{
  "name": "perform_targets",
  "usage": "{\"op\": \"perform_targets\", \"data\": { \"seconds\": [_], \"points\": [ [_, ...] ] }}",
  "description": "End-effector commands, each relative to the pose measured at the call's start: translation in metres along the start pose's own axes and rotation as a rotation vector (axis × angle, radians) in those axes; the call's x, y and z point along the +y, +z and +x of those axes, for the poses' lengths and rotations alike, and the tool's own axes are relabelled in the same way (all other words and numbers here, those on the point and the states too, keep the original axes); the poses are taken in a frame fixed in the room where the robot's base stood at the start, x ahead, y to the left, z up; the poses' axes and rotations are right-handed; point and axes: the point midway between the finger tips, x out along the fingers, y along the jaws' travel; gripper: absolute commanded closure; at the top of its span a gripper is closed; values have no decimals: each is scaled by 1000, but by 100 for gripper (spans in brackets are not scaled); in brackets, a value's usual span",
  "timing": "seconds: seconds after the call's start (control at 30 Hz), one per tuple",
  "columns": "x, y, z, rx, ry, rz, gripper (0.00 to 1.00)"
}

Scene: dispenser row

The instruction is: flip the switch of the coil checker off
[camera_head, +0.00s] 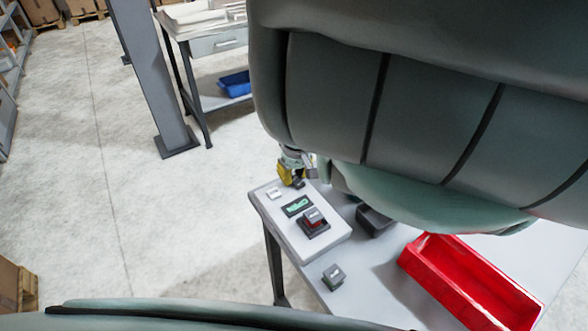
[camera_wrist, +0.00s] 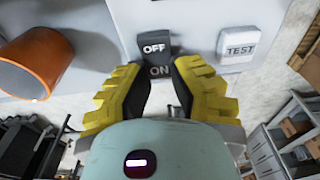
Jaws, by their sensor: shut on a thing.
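The coil checker (camera_head: 330,238) is a pale sloped console on the table, with a green display and a white button. Its switch (camera_wrist: 156,47) is a dark rocker marked OFF and ON in the wrist view. My gripper (camera_wrist: 161,82) has yellow fingers with dark pads, one on each side of the rocker's lower part, and is shut on it. The white TEST button (camera_wrist: 238,46) is to the right of the switch. In the head view my gripper (camera_head: 291,173) is at the console's far end, and the switch is not clearly seen there.
A dark block with a red part (camera_head: 313,221) sits on the console. A small grey block (camera_head: 333,276), a dark bin (camera_head: 374,221) and a red tray (camera_head: 425,262) are on the table. An orange cylinder (camera_wrist: 35,65) is left of the switch in the wrist view.

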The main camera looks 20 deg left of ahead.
Motion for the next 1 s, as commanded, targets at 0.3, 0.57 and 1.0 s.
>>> {"op": "perform_targets", "data": {
  "seconds": [0.3, 0.57, 1.0],
  "points": [
    [0, 4, -4, 157, -1, 6, 100],
    [1, 3, -2, 210, 3, 5, 100],
    [1, 3, -2, 207, 3, 4, 56]
  ]
}}
